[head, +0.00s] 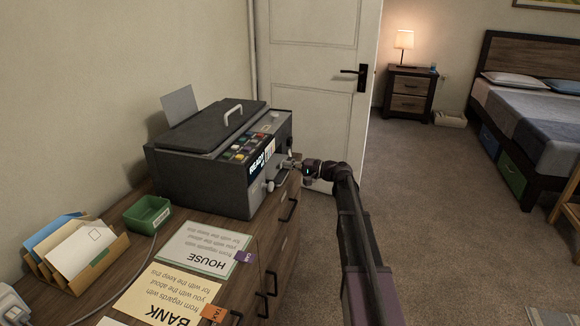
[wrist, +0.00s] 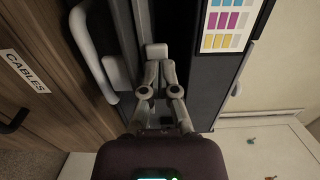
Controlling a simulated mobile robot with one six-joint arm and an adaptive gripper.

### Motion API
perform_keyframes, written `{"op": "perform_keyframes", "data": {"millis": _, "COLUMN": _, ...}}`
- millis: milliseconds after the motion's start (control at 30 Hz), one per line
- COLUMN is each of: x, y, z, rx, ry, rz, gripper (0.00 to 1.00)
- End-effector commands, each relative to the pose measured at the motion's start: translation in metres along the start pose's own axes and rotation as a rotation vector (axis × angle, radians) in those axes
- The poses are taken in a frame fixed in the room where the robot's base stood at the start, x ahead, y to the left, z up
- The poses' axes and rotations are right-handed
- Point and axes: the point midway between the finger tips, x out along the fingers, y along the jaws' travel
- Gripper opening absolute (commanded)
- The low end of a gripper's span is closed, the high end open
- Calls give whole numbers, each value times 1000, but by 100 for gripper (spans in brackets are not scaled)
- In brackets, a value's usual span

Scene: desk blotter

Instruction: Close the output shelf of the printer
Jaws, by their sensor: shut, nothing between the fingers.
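The dark grey printer (head: 210,160) stands on the wooden desk, with a paper sheet upright at its back and coloured buttons on its front. Its front also shows in the wrist view (wrist: 205,95), with a colour chart label. My gripper (head: 288,164) is at the printer's front, its fingers shut and empty. In the wrist view my gripper (wrist: 157,68) has its fingertips by a small grey block on the printer's front; I cannot tell whether they touch. The output shelf is not clearly distinguishable, partly hidden by my gripper, and I cannot tell how far out it is.
The desk (head: 190,205) has drawers with dark handles below the printer. A green tray (head: 147,214), a letter holder (head: 75,255) and printed sheets lie to the left and front. A white door (head: 315,70) stands behind. The floor to the right is open.

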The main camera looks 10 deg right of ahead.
Motion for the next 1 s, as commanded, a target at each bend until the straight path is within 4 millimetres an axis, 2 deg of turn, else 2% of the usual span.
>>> {"op": "perform_keyframes", "data": {"millis": 367, "x": -11, "y": 0, "z": -3, "rx": 0, "ry": 7, "rz": 0, "gripper": 0}}
{"op": "perform_keyframes", "data": {"millis": 567, "x": -27, "y": 0, "z": -5, "rx": 0, "ry": 5, "rz": 0, "gripper": 0}}
{"op": "perform_keyframes", "data": {"millis": 667, "x": -39, "y": 0, "z": -5, "rx": 0, "ry": 2, "rz": 0, "gripper": 0}}
{"op": "perform_keyframes", "data": {"millis": 1000, "x": -96, "y": 0, "z": -4, "rx": -1, "ry": 2, "rz": 0, "gripper": 0}}
